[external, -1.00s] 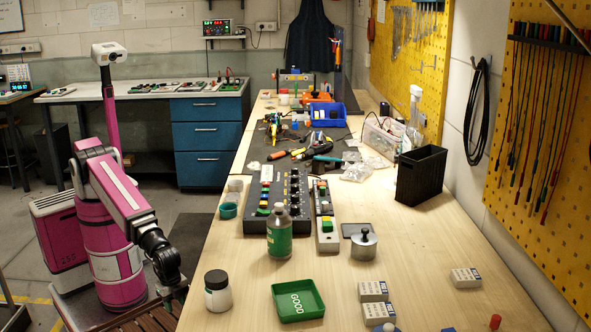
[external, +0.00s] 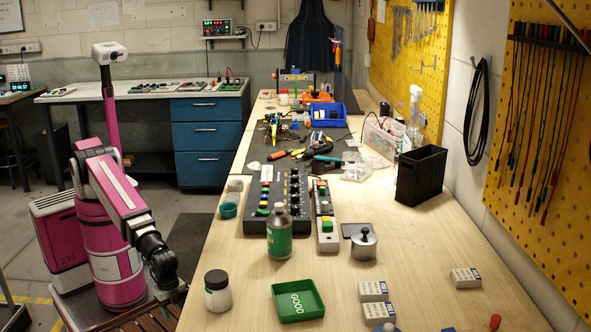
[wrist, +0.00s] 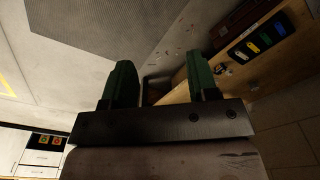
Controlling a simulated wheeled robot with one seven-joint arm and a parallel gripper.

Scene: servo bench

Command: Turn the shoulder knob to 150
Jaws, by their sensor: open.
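The black control box (external: 278,212) lies on the wooden bench in the external view, with a column of small dark knobs (external: 295,190) on its top. I cannot tell which knob is the shoulder knob, and I cannot read its setting. A green bottle (external: 279,234) hides part of the box's near end. My gripper (external: 172,294) hangs low at the bench's left edge, well to the left of and nearer than the box. In the wrist view its two green fingers (wrist: 160,84) are apart with nothing between them. The knobs do not show there.
A lidded jar (external: 218,294) and a green GOOD tray (external: 298,300) stand on the near bench. A narrow panel with a green button (external: 327,222) lies right of the box, beside a metal pot (external: 363,245).

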